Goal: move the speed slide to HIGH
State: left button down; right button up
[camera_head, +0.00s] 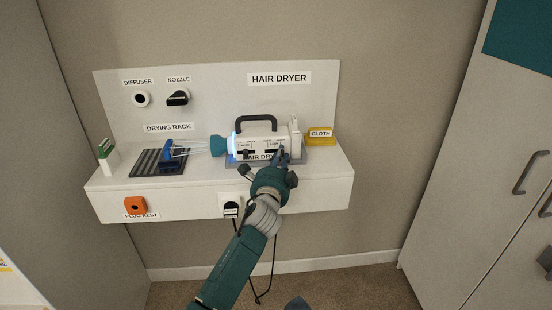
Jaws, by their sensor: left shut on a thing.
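The white hair dryer (258,132) lies on its side on a grey stand on the shelf, with a dark handle on top and a teal nozzle end pointing left. Its side panel has two dark slide switches: one at the left (247,152), and the speed slide (270,151) at the right, partly hidden by my gripper. My left gripper (281,153) reaches up from below and is shut at the right slide, on what looks like its knob. The small labels are too blurred to read surely.
A drying rack (146,162) with a blue item stands at the left. An orange plug rest (135,205) and a plugged socket (231,205) are on the shelf front, with a cord hanging down.

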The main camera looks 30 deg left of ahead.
pick_arm(q)
jog(key=shift+s+f, duration=0.1)
jog(key=shift+f, duration=0.1)
jog(key=c, duration=1.8)
grip_release()
jog(key=shift+s+a, duration=0.15)
jog(key=shift+a, duration=0.15)
jog(key=shift+c, duration=0.2)
jog(key=shift+d, duration=0.15)
jog(key=v, duration=1.1)
jog(key=shift+s+d, duration=0.2)
jog(key=shift+s, duration=0.15)
